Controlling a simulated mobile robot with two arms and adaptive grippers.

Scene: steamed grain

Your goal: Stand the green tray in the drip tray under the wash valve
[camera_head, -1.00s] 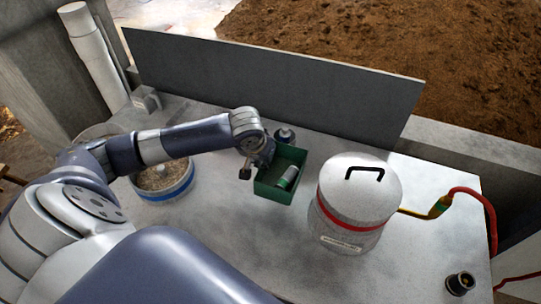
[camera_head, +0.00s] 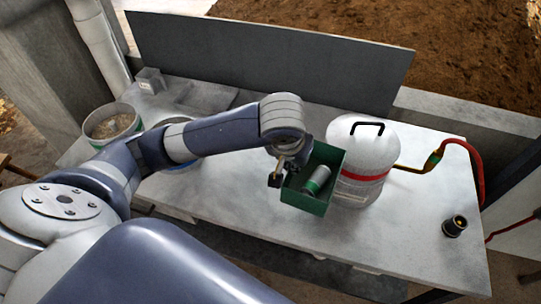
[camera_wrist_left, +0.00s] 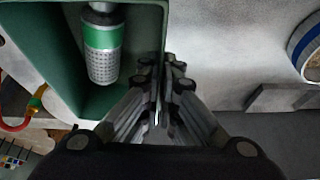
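The green tray (camera_head: 305,199) is an open box holding a silver cylinder with a green band (camera_head: 318,181). In the head view it hangs near the table's front edge, left of the white canister, and looks raised off the table. My left gripper (camera_head: 281,176) is at its left side. In the left wrist view my left gripper (camera_wrist_left: 160,88) is shut on the wall of the green tray (camera_wrist_left: 128,10), with the cylinder (camera_wrist_left: 102,45) inside. A flat grey shape (camera_head: 205,97) at the back left may be the drip tray; my arm partly hides it. I cannot make out the wash valve. My right gripper is out of view.
A white canister (camera_head: 372,148) with a red band stands right of the tray. A green-banded bowl (camera_head: 113,124) and a blue-banded bowl (camera_head: 180,128) are at the left. A grey panel (camera_head: 265,55) closes the back.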

